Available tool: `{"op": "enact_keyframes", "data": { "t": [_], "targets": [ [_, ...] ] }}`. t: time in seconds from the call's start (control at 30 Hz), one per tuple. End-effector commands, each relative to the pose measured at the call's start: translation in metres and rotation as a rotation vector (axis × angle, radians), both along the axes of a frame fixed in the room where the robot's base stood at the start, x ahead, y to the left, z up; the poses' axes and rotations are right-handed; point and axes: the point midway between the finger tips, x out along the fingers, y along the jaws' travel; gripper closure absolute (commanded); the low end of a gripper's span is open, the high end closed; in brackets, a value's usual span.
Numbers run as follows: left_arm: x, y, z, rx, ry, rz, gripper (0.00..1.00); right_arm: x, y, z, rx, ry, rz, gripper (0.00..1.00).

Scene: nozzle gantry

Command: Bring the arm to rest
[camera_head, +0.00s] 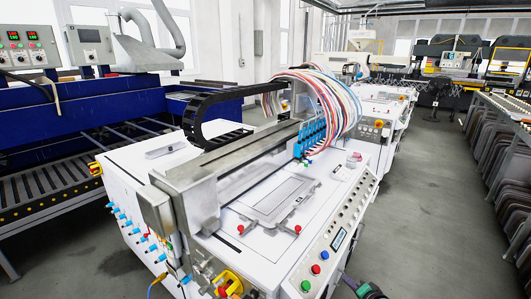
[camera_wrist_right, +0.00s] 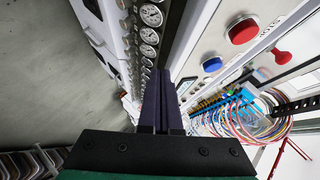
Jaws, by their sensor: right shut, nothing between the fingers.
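My right gripper (camera_head: 348,280) shows at the bottom edge of the head view, just right of the machine's front control panel. Only its dark fingers and part of its green body are visible there. In the right wrist view its two dark fingers (camera_wrist_right: 160,85) lie together, shut and empty. They point along the machine's side, between the row of gauges and the button panel. No contact with the machine is visible. My left gripper is in neither view.
The white nozzle gantry machine (camera_head: 270,245) fills the middle, with blue nozzles (camera_head: 310,137) and coloured hoses (camera_head: 335,95). Its panel has red (camera_head: 315,269) and blue (camera_head: 324,255) buttons. Round gauges (camera_wrist_right: 150,37) line its side. Open grey floor (camera_head: 430,215) lies to the right, before racks (camera_head: 508,180).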

Motion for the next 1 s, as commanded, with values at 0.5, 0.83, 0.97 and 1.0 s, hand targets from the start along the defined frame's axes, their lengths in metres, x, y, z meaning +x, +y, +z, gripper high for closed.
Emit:
{"op": "enact_keyframes", "data": {
  "t": [0.5,0.83,0.97,1.0],
  "targets": [
    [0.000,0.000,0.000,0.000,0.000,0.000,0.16,-0.373,0.017,-0.306,-0.698,0.674,0.736,1.00],
    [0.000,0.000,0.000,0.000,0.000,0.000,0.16,-0.465,0.034,-0.326,-0.761,0.757,0.994,1.00],
    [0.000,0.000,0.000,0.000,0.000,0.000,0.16,-0.465,0.034,-0.326,-0.760,0.757,0.991,1.00],
    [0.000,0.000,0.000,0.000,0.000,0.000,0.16,-0.464,0.034,-0.326,-0.759,0.757,0.991,1.00]
  ]
}}
